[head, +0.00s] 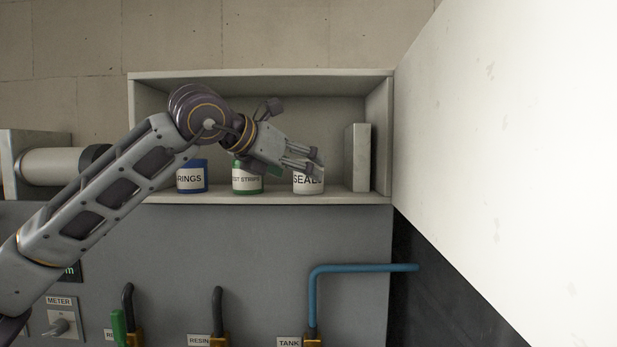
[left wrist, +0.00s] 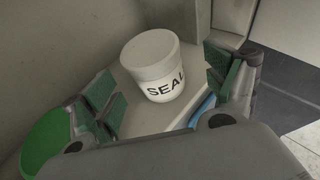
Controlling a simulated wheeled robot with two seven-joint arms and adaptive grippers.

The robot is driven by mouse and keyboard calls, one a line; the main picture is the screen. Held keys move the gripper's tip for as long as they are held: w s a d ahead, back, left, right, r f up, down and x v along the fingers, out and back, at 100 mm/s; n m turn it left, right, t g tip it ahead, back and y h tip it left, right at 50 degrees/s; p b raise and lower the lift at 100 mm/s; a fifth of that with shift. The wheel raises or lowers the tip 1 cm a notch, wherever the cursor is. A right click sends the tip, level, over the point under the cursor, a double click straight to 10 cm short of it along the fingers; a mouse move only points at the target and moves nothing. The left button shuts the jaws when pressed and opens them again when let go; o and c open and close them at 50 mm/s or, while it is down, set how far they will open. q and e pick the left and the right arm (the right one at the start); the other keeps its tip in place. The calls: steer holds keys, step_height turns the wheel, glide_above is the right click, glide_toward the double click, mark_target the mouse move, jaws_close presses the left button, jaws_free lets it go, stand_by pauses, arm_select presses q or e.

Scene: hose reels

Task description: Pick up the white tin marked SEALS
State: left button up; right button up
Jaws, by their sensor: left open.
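The white tin marked SEALS (head: 308,184) stands upright on the shelf, right of the other tins. In the left wrist view the SEALS tin (left wrist: 153,68) shows its lid and label, lying ahead of and between the fingers. My left gripper (head: 316,164) reaches in from the left and covers the tin's upper part in the head view. Its green-padded fingers (left wrist: 168,92) are spread apart, and the gripper is open and empty. I cannot tell whether a finger touches the tin. My right gripper is in neither view.
A blue tin marked RINGS (head: 191,180) and a green-banded tin (head: 247,182) stand left on the shelf (head: 220,199). A pale upright block (head: 357,158) stands right of the SEALS tin. A large white panel (head: 510,140) fills the right. A blue pipe (head: 345,268) runs below.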

arm_select(q)
steer(key=shift+w+d+f, duration=0.2)
steer(key=shift+w+d, duration=0.05)
steer(key=shift+w, duration=0.2)
steer(key=shift+a+p+x, duration=0.25)
steer(key=shift+p+x, duration=0.7)
steer(key=shift+x, duration=1.1)
steer(key=shift+w+f, duration=0.1)
steer(key=c, duration=1.2)
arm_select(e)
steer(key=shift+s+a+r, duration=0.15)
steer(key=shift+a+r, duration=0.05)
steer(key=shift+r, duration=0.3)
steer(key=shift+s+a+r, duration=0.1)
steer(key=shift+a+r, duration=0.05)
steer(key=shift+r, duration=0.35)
